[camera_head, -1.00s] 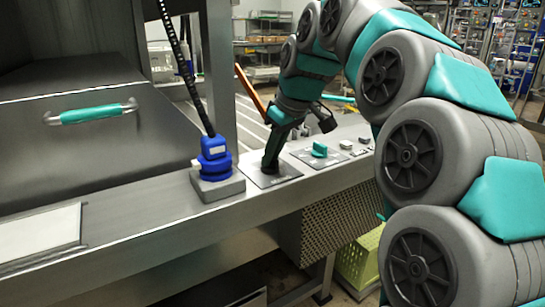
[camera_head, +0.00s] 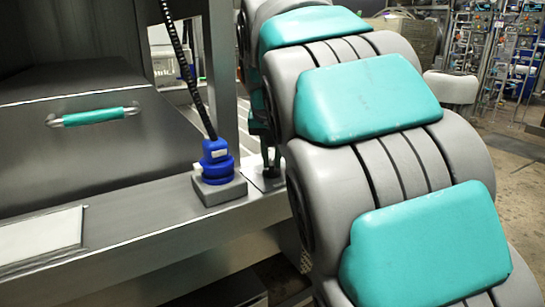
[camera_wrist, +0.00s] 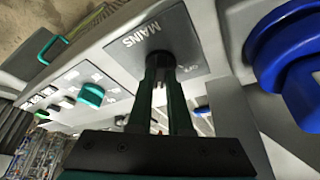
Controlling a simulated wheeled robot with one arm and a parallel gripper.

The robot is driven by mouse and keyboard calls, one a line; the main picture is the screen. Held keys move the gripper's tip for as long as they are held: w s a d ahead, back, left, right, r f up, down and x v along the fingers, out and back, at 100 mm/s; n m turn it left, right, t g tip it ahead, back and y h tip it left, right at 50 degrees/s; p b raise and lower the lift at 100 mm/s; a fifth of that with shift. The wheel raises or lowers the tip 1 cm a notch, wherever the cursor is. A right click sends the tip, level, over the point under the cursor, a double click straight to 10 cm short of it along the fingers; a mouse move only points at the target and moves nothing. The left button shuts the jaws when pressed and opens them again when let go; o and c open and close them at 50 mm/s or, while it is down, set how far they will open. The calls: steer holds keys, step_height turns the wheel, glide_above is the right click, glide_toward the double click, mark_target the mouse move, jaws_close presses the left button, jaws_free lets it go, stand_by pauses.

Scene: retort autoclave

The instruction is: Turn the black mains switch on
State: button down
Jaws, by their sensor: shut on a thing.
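The black mains switch (camera_wrist: 160,58) sits on a grey plate marked MAINS (camera_wrist: 135,45) in the wrist view. My gripper (camera_wrist: 160,68) is shut on the switch, with one finger on each side of it. The fingers hide much of the switch, and I cannot tell its setting. In the head view, part of the mains plate (camera_head: 263,184) shows to the right of the blue plug, and my arm hides most of the gripper.
A blue plug (camera_head: 216,160) with a black coiled cable stands on the ledge close by the plate; its blue body looms at right in the wrist view (camera_wrist: 292,60). A green knob (camera_wrist: 92,95) and small buttons lie left of the plate. A green-handled metal door (camera_head: 95,117) is at left.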

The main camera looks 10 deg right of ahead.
mark_target(268, 183)
steer(key=shift+r+m+h, duration=0.1)
steer(key=shift+m+h, duration=0.2)
steer(key=shift+m, duration=0.7)
steer(key=c, duration=0.8)
jaws_free()
steer(key=shift+c, duration=0.2)
steer(key=v, duration=0.7)
steer(key=shift+a+r, duration=0.15)
steer(key=shift+r, duration=0.2)
steer(key=shift+f+g, duration=0.1)
steer(key=shift+g, duration=0.2)
